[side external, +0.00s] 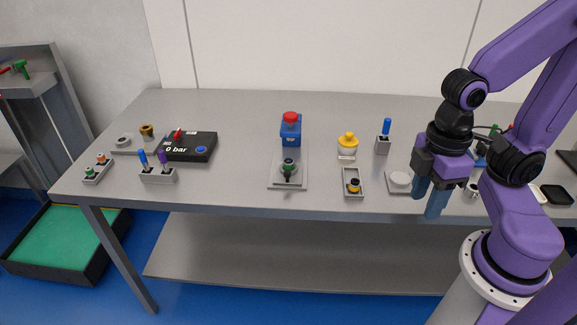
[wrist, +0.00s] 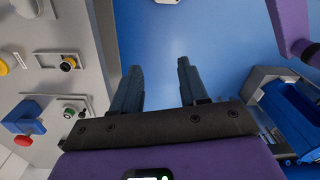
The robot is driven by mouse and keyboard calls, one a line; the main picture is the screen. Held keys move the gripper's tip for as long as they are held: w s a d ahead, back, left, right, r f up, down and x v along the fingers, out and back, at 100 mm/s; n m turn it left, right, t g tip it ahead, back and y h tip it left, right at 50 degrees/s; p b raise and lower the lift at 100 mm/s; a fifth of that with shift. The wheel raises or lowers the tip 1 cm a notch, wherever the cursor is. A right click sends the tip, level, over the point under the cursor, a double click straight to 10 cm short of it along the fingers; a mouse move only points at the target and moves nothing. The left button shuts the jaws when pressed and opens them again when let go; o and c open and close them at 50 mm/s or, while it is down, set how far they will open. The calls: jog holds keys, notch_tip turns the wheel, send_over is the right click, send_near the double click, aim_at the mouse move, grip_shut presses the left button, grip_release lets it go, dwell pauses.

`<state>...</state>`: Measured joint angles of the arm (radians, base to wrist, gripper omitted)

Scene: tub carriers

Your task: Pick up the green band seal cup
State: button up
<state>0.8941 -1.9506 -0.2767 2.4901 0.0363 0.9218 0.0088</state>
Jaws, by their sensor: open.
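A small cup with a green band and a dark top (side external: 288,167), which looks like the green band seal cup, stands on a light grey plate (side external: 288,184) near the middle front of the table. It also shows at the left of the wrist view (wrist: 69,112). My gripper (side external: 428,198) is well to its right, at the table's front edge, pointing down. In the wrist view my gripper (wrist: 158,68) is open, with nothing between its fingers and blue floor beyond them.
A yellow-banded cup (side external: 353,186) sits in a narrow grey tray right of the green one. A blue block with a red top (side external: 291,130) stands behind. A yellow-topped item (side external: 348,141) and a blue-handled switch (side external: 383,139) stand nearby. A black gauge box (side external: 190,147) is at left.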

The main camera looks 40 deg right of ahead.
jog(key=m, duration=0.2)
jog(key=m+t+y, duration=0.7)
jog(key=m+y, duration=0.4)
jog(key=m, duration=2.3)
send_near(292, 160)
jog(key=x, duration=0.3)
jog(key=shift+w+f, duration=0.15)
jog(key=shift+f, duration=0.1)
jog(key=shift+x, duration=2.7)
jog(key=shift+a+r, duration=0.1)
jog(key=shift+r, duration=0.05)
